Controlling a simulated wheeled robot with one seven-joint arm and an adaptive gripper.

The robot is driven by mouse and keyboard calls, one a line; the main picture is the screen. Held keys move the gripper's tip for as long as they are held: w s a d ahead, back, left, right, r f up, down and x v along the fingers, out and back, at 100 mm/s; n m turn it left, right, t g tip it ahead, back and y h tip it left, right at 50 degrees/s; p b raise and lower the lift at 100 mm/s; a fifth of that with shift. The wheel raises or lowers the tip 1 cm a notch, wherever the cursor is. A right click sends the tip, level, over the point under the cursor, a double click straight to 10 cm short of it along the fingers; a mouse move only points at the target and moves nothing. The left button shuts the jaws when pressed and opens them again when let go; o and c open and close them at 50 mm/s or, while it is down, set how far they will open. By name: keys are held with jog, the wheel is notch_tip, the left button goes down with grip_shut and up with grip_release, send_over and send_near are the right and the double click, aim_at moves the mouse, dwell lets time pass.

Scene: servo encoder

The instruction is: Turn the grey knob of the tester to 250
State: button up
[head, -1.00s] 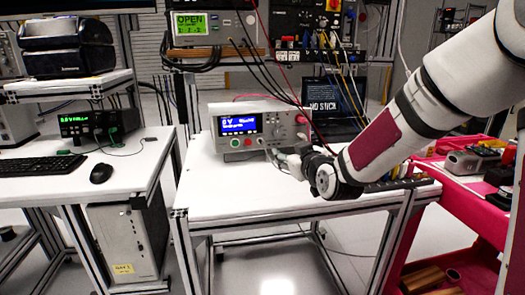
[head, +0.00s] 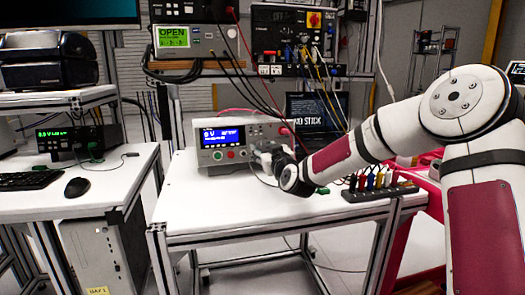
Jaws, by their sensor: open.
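A green button and a red button sit below the display. My gripper (head: 264,155) is open in front of the right part of the tester's front panel, reaching in from the right. The grey knob cannot be made out clearly; my gripper covers that part of the panel. I cannot tell whether the fingers touch it.
A black strip with coloured plugs (head: 380,190) lies on the bench (head: 220,207) at right. A laptop (head: 312,118) stands behind my gripper. Cables hang from the instruments on the shelf above. The bench's front left is clear. A side desk with a mouse (head: 77,187) is at left.

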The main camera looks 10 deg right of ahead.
aim_at(260, 145)
jog(key=shift+w+a, duration=0.15)
jog(key=shift+w, duration=1.15)
grip_shut()
jog(key=shift+m, duration=0.3)
jog(key=m+b, duration=0.2)
jog(key=m, duration=0.2)
jog(key=shift+m+h, duration=0.3)
jog(key=shift+m+h+b, duration=0.3)
jog(key=shift+m+b, duration=0.2)
jog(key=shift+m, duration=1.2)
